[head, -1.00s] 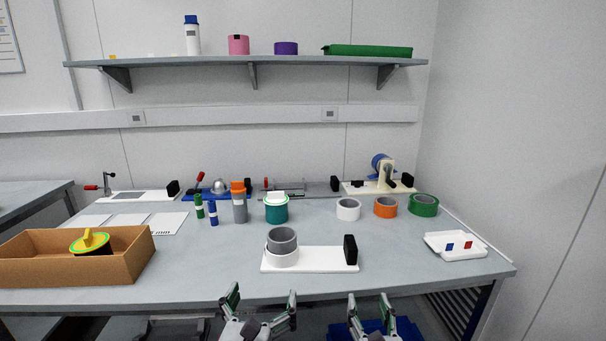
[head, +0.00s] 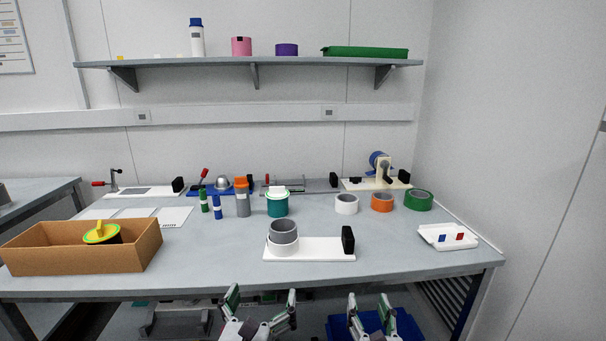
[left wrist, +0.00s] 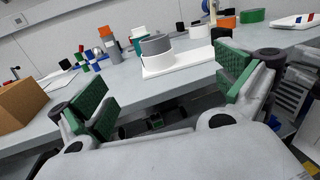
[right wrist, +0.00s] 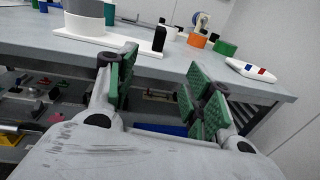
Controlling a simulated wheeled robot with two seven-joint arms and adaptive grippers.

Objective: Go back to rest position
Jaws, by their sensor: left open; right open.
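My left gripper (head: 262,308) is open and empty in front of the table's front edge, low in the head view. My right gripper (head: 369,311) is also open and empty, to its right. In the left wrist view the left gripper's green-padded fingers (left wrist: 168,92) stand apart with nothing between them. In the right wrist view the right gripper's green-padded fingers (right wrist: 158,92) are apart too, with the table edge beyond. Both grippers are clear of the objects on the table.
The table (head: 200,255) carries a cardboard box (head: 80,262) at left, a white base plate (head: 318,250) with stacked grey and white rings (head: 283,240), several tape rolls (head: 382,202) and a white tray (head: 447,238). A blue bin (head: 400,322) is below. A shelf (head: 300,62) hangs behind.

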